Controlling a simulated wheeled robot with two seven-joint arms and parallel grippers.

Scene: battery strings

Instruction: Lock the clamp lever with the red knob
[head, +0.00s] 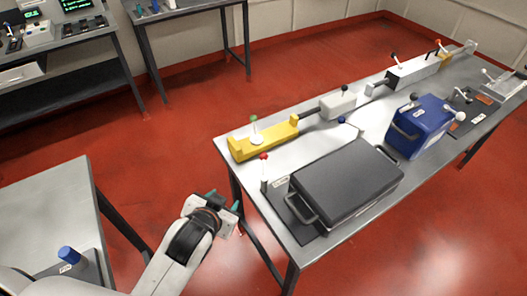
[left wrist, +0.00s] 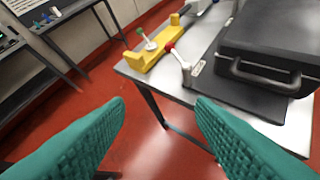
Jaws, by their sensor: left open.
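The clamp lever with the red knob (head: 264,157) stands upright at the near left end of the long bench, beside the dark grey case (head: 345,185). In the left wrist view its red knob (left wrist: 169,46) tops a pale lever (left wrist: 184,66), beyond and between my fingertips. My left gripper (head: 224,201) is open and empty, off the bench's left end and apart from the lever. Its two teal fingers also show in the left wrist view (left wrist: 160,108). My right gripper is not in view.
A yellow block (head: 265,139) with a green-knobbed lever (head: 254,124) lies behind the red one. A blue box (head: 420,126) and several other levers stand farther along the bench. A side table (head: 60,200) with a blue knob (head: 69,254) is at left. Red floor lies between.

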